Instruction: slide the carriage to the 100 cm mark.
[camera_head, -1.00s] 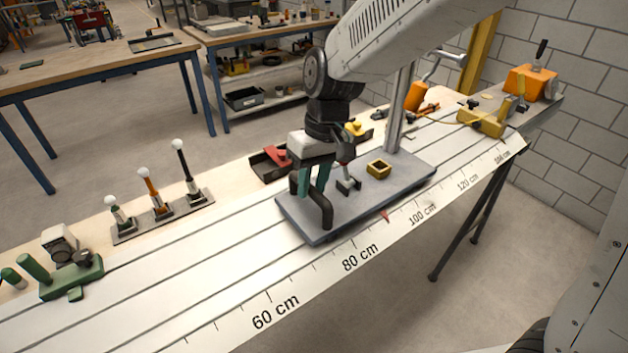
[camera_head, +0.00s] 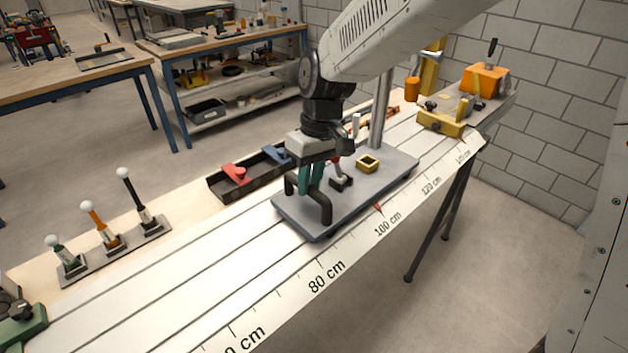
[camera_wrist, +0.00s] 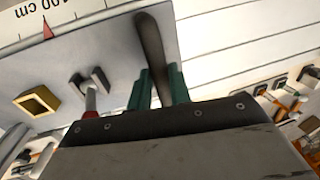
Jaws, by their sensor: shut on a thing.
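The carriage (camera_head: 345,210) is a grey plate on the white slotted bench, with a post, a small brass-coloured square socket (camera_head: 367,163) and a black arched handle (camera_head: 325,204). Its red pointer (camera_head: 379,208) is at the scale edge close to the 100 cm label (camera_head: 388,223); I cannot tell exact alignment. In the wrist view the pointer (camera_wrist: 47,28) lies beside the 100 cm label. My gripper (camera_head: 311,180) has teal fingers shut on the handle, which passes between them in the wrist view (camera_wrist: 152,45).
A yellow block (camera_head: 441,123) and an orange clamp (camera_head: 484,80) stand toward the far right end. A black tray with red and blue handles (camera_head: 245,178) and a rack of several ball-topped levers (camera_head: 113,238) line the back edge. The scale beyond the carriage is clear.

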